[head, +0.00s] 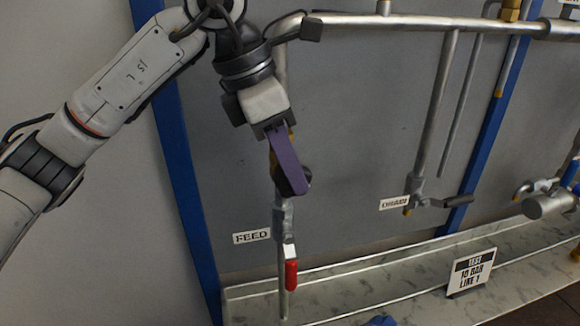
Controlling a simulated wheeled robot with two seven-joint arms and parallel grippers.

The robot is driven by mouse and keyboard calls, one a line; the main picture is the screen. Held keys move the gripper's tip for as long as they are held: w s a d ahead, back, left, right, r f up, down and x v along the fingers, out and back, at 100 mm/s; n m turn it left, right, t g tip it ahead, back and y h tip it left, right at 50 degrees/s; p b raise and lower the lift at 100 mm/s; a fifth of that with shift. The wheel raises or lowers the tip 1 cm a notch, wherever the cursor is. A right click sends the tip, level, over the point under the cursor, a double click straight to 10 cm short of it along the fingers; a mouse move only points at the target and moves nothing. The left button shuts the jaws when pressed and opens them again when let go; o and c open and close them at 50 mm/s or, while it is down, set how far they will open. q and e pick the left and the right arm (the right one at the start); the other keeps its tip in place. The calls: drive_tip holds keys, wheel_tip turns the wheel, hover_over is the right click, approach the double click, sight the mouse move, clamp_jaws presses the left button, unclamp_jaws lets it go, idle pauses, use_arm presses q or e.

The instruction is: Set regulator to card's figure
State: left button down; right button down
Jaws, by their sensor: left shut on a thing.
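The card (470,272) stands on the marble-look ledge at the lower right and reads "TEST 10 BAR LINE 1". My left gripper (291,178) comes down from the top, its purple finger against a dark round knob (304,176) on the feed pipe. This looks like the regulator's knob, with a bit of brass body (274,163) showing beside it. The gripper is shut on the knob and hides much of it. No gauge reading can be made out there. My right gripper is not in view.
Below the knob, a valve with a red lever (291,273) hangs beside the "FEED" label (252,237). Another valve with a grey lever (456,201) sits right of centre. Pipes run along the top of the grey panel (360,130). Blue posts (186,170) frame it.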

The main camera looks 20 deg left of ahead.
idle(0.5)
use_arm(q)
drive_tip(key=c, duration=1.9)
unclamp_jaws()
drive_tip(key=shift+r, duration=0.1)
drive_tip(key=v, duration=1)
drive_tip(key=shift+d, duration=0.1)
